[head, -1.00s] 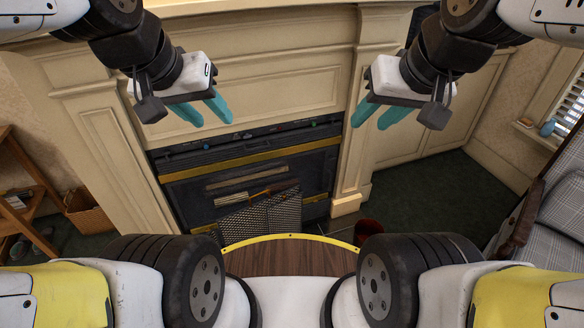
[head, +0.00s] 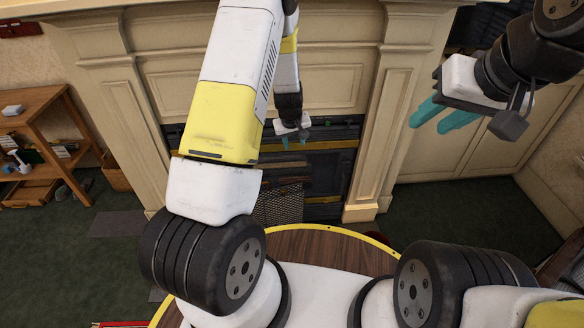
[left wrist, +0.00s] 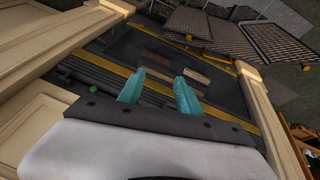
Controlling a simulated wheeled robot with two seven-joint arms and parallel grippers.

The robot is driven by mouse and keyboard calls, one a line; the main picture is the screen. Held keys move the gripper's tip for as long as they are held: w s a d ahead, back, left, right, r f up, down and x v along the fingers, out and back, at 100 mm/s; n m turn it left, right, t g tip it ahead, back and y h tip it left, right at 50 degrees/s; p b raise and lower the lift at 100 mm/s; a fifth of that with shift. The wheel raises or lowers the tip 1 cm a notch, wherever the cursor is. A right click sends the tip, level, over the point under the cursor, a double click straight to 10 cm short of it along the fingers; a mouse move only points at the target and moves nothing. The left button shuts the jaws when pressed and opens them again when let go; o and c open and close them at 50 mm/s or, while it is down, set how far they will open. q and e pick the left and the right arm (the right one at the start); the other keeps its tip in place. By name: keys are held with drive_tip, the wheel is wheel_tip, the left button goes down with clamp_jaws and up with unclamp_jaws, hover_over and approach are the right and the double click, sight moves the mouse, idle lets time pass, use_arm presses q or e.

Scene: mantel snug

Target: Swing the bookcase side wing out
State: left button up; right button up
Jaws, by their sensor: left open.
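A wooden shelf unit (head: 45,140) stands at the left edge of the head view, with books and small things on it. I cannot tell which part is the bookcase side wing; no hinged wing is plainly visible. My left gripper (head: 294,142) is open and empty, far from the shelf unit, in front of the fireplace top. Its two teal fingers (left wrist: 157,90) stand apart in the left wrist view, with the fireplace behind them. My right gripper (head: 432,122) is open and empty in front of the right side of the mantel.
The cream fireplace surround (head: 395,110) stands straight ahead. A mesh fire screen (head: 280,205) stands at the hearth.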

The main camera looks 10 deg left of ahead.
use_arm(q)
drive_tip(key=y, duration=0.2)
approach(283, 191)
drive_tip(key=x, duration=0.8)
drive_tip(key=shift+w+d+f, duration=0.1)
clamp_jaws()
idle(0.7)
